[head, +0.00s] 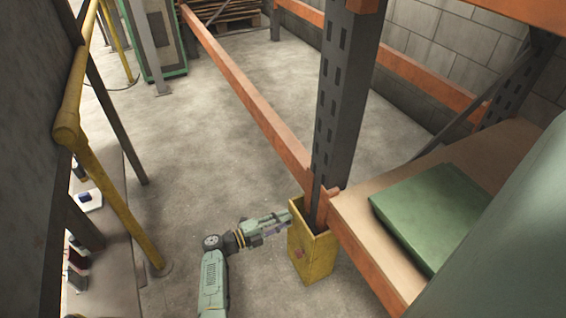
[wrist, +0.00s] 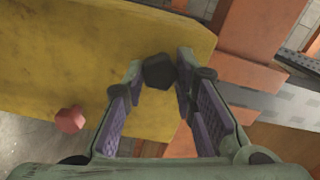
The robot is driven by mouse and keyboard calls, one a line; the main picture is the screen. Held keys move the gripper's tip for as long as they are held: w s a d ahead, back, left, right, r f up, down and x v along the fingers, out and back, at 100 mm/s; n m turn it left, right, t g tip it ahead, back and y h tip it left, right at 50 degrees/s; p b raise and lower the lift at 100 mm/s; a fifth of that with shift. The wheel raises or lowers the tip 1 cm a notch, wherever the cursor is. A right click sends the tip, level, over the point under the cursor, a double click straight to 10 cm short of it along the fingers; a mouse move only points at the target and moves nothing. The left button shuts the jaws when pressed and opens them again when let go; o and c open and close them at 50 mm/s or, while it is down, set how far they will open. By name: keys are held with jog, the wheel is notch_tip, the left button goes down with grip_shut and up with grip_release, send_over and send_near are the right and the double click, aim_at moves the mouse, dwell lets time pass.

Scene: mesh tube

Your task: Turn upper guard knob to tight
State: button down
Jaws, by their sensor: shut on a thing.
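A yellow guard (head: 317,258) stands around the foot of a grey rack post. It fills much of the wrist view (wrist: 60,60). A dark knob (wrist: 157,71) sits on the guard's face, between my fingertips. My gripper (wrist: 160,68) is shut on this dark knob, with a purple-padded finger on each side. In the head view my gripper (head: 285,217) reaches the guard's upper left side and hides the dark knob. A red knob (wrist: 70,119) is on the same face, apart from my fingers. It shows lower on the guard in the head view (head: 299,253). I cannot read any tightness mark.
The grey rack post (head: 345,100) rises from the guard. An orange beam (head: 245,85) runs back from it. A shelf (head: 350,215) with a green box (head: 430,215) is at right. A yellow railing (head: 115,195) stands at left. The concrete floor (head: 190,150) between is clear.

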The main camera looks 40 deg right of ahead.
jog(key=c, duration=1.3)
grip_release()
jog(key=shift+a, duration=0.1)
jog(key=v, duration=1.2)
